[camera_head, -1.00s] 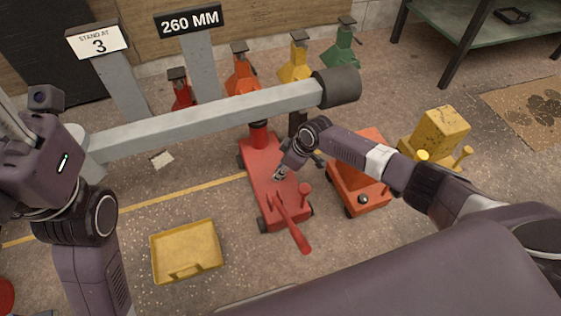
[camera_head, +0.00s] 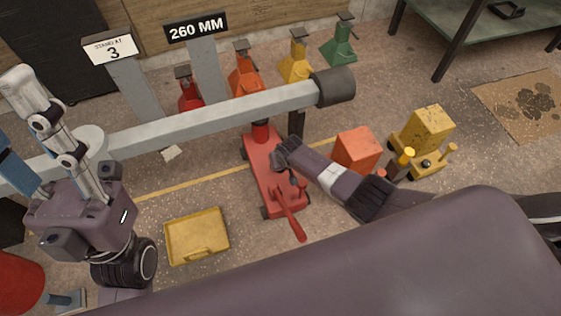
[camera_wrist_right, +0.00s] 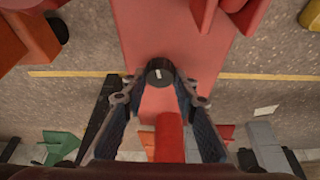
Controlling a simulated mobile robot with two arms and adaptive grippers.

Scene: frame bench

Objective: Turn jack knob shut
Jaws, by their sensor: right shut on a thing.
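The red floor jack (camera_head: 268,172) stands under the long grey beam, its red handle (camera_head: 291,215) toward me. In the right wrist view, the jack knob (camera_wrist_right: 160,70) is dark and round with a white mark on its face. My right gripper (camera_wrist_right: 160,83) is shut on the knob, one finger on each side.
The grey beam (camera_head: 210,118) runs above the jack. An orange box-shaped unit (camera_head: 357,150) and a yellow one (camera_head: 428,130) stand to the right. A yellow tray (camera_head: 197,237) lies left of the jack. Coloured stands line the back beside the 260 MM sign (camera_head: 197,27).

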